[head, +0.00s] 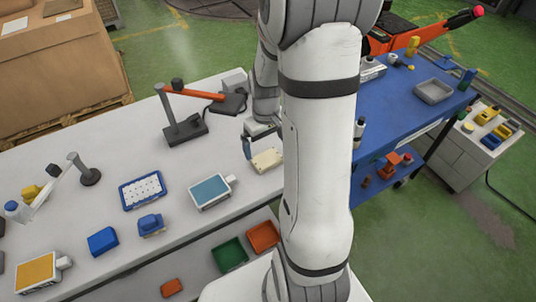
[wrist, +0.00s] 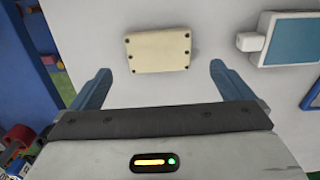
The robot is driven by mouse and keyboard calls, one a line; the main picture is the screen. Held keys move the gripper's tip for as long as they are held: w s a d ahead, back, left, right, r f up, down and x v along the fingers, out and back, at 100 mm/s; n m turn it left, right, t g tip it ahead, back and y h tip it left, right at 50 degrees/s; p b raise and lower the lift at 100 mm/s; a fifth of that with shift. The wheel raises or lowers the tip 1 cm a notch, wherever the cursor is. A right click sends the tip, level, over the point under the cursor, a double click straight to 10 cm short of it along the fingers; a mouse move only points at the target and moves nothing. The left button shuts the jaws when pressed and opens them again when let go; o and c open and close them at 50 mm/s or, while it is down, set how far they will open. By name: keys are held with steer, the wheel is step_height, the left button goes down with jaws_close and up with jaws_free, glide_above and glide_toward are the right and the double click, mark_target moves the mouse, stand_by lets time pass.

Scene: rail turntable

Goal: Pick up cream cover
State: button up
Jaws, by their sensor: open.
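My gripper (wrist: 160,70) is open. Its two blue-grey fingers stand wide apart, one to each side of the cover's near edge. Nothing is between the fingers' grip, and I see no contact with the cover.
A blue-screened device (head: 210,191) lies left of the cover; it also shows at the wrist view's right (wrist: 295,40). A dark stand with an orange arm (head: 184,130) rises behind. A blue tray (head: 142,190) sits farther left. A blue table (head: 405,110) adjoins right.

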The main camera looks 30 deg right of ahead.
mark_target(267, 158)
steer(key=shift+d+f+p, duration=0.1)
steer(key=shift+f+p, duration=0.55)
steer(key=shift+f, duration=2.25)
steer(key=shift+c, duration=0.2)
steer(key=c, duration=1.1)
